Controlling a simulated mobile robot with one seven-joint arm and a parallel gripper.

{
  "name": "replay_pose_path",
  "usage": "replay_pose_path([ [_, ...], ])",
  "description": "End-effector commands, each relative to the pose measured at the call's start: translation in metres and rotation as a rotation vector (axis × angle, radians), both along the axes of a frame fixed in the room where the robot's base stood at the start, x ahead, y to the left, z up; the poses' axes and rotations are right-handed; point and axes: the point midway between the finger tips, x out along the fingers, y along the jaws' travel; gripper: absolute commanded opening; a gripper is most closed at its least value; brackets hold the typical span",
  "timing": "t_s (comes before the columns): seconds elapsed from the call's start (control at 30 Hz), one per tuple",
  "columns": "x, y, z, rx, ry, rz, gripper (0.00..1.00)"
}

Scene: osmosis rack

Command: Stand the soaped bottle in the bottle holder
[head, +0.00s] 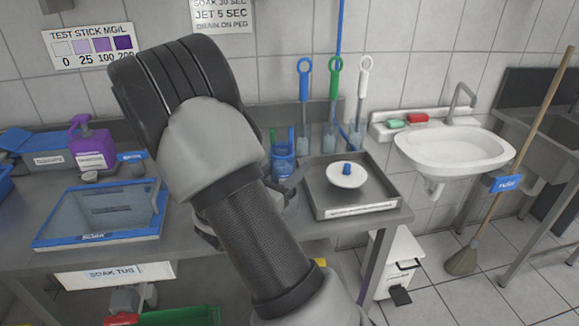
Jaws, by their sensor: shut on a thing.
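My gripper (294,184) is mostly hidden behind my own forearm; only a dark part of it shows at the forearm's right side, low over the bench. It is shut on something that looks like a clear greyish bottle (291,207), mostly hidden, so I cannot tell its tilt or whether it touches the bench. Just behind is a blue open-topped container (283,158) with blue and green upright parts; it may be the bottle holder, but I cannot be sure. It looks close to my gripper, and any contact is hidden.
A grey tray (380,208) with a white disc (346,175) and blue knob lies right of my gripper. At left are a blue-framed tub (60,243) and a purple jug (92,148). A white sink (452,148) is at right.

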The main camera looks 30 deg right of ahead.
Motion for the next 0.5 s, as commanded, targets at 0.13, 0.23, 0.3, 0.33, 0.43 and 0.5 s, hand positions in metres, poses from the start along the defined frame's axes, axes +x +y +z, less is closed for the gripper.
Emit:
replay_pose_path([
  [0.13,0.0001,0.0,-0.0018,0.0,0.0,0.0,0.24],
  [0.23,0.0001,0.0,-0.0028,0.0,0.0,0.0,0.24],
  [0.3,0.0001,0.0,-0.0024,0.0,0.0,0.0,0.24],
  [0.33,0.0001,0.0,-0.0024,0.0,0.0,0.0,0.24],
  [0.43,0.0001,0.0,-0.0024,0.0,0.0,0.0,0.24],
  [0.5,0.0001,0.0,-0.0025,0.0,0.0,0.0,0.54],
])
